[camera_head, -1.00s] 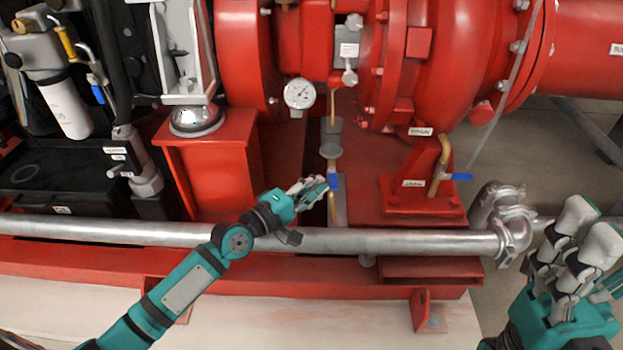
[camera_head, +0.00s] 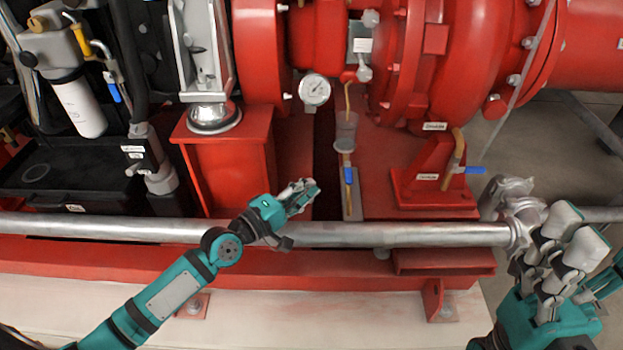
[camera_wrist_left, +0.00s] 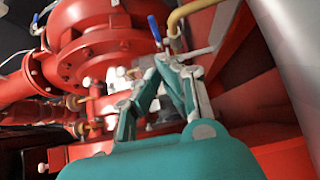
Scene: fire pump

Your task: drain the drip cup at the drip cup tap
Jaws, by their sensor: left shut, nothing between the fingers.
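The drip cup (camera_head: 345,132) is a small grey cup below a brass tube, in the middle of the head view. Under it is the drip cup tap with a blue handle (camera_head: 348,175), which lies along the upright brass tube below the cup. My left gripper (camera_head: 312,190) is shut and empty, just left of the handle, with a visible gap between them. My right gripper (camera_head: 578,232) is at the lower right, far from the tap; its finger gap is unclear. The left wrist view shows the left fingers (camera_wrist_left: 172,82) and a blue handle (camera_wrist_left: 155,28); which tap that is, I cannot tell.
A silver pipe (camera_head: 380,235) runs across in front, under my left wrist. A second blue-handled tap (camera_head: 470,170) is on the red pedestal (camera_head: 432,190) to the right. A pressure gauge (camera_head: 314,90) hangs above left of the cup.

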